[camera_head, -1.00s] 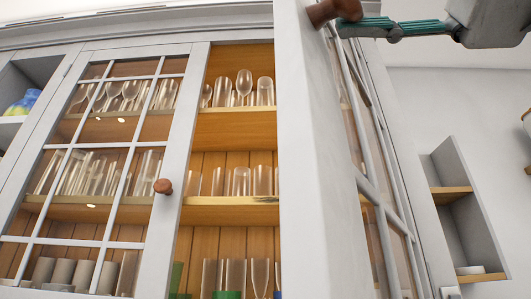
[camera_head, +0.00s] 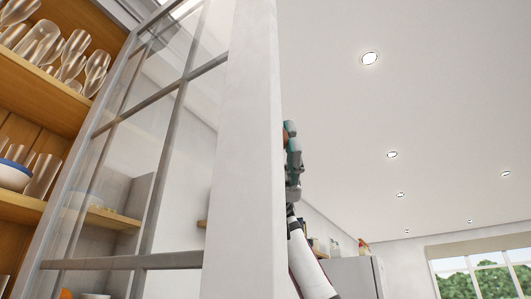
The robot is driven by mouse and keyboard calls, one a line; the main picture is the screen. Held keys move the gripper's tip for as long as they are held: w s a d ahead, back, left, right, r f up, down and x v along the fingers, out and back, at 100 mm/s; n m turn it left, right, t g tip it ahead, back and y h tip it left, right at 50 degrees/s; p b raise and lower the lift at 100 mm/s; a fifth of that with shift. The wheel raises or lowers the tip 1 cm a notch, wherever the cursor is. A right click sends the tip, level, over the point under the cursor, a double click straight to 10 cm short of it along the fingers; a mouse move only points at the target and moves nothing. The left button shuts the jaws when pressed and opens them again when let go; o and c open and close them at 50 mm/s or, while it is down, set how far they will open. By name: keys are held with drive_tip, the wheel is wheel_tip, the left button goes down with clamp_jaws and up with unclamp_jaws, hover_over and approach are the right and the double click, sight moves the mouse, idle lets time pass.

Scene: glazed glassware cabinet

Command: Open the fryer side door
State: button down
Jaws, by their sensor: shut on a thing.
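The glazed cabinet door (camera_head: 245,150) with its white frame and glass panes stands swung open, its edge facing me in the middle of the view. My gripper (camera_head: 290,138) is at the right side of this edge, partly hidden behind it. Its green fingers are shut on the door's brown knob (camera_head: 285,141), of which only a sliver shows. My arm reaches up to it from below. No fryer is in view; the door belongs to a glassware cabinet.
Open cabinet shelves (camera_head: 45,80) with several glasses and a white bowl (camera_head: 14,175) are at the left. A small wall shelf (camera_head: 110,220) shows through the panes. A grey fridge (camera_head: 357,278) and a window (camera_head: 485,275) are at the lower right. The right side is largely free room.

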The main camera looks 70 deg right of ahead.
drive_tip(key=shift+d, duration=0.1)
drive_tip(key=c, duration=1.2)
unclamp_jaws()
drive_tip(key=shift+o, duration=0.2)
drive_tip(key=shift+d, duration=0.15)
drive_tip(key=v, duration=0.7)
drive_tip(key=shift+d, duration=0.1)
